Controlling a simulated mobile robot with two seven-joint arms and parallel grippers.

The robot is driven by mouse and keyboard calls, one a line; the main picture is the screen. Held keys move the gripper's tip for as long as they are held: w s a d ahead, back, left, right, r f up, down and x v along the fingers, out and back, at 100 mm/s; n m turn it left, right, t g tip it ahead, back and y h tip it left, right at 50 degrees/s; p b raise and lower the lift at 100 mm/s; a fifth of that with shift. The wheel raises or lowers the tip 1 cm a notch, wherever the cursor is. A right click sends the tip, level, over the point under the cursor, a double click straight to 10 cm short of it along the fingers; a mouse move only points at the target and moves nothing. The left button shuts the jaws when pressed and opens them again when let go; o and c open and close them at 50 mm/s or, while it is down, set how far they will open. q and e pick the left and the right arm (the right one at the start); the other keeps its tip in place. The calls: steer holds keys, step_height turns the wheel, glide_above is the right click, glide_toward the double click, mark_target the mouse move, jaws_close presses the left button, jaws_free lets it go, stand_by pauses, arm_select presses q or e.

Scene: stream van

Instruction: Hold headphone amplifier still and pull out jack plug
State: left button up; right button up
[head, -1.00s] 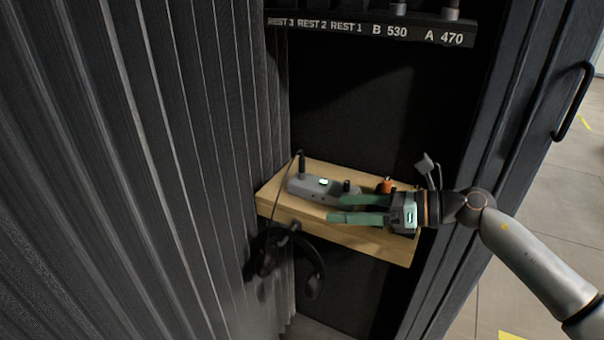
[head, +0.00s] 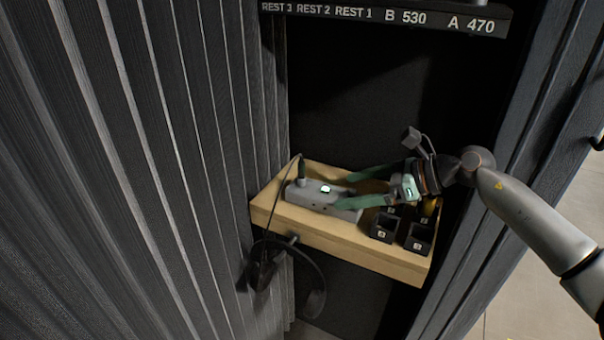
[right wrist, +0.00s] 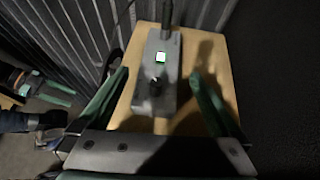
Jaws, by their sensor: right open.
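The headphone amplifier (head: 318,197) is a grey box with a small lit display on a wooden shelf. The black jack plug (head: 302,172) stands upright in its far left end, with a cable; its lower part also shows at the top of the right wrist view (right wrist: 167,14). My right gripper (head: 345,191) is open, with one green finger behind the amplifier's near end and one in front. In the right wrist view (right wrist: 160,76) the fingers lie either side of the amplifier with gaps. Green finger-like parts (right wrist: 50,94) at the left of that view appear to be my left gripper; its opening is unclear.
Headphones (head: 315,300) hang below the wooden shelf's (head: 330,236) front edge. Several small black holders (head: 385,228) stand on its right end. A corrugated wall (head: 150,170) closes in on the left. A labelled rail (head: 385,15) runs above.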

mark_target(329, 193)
steer(key=b+x, duration=0.1)
steer(key=x, duration=0.3)
steer(key=shift+b+x, duration=0.45)
steer(key=shift+x, duration=0.35)
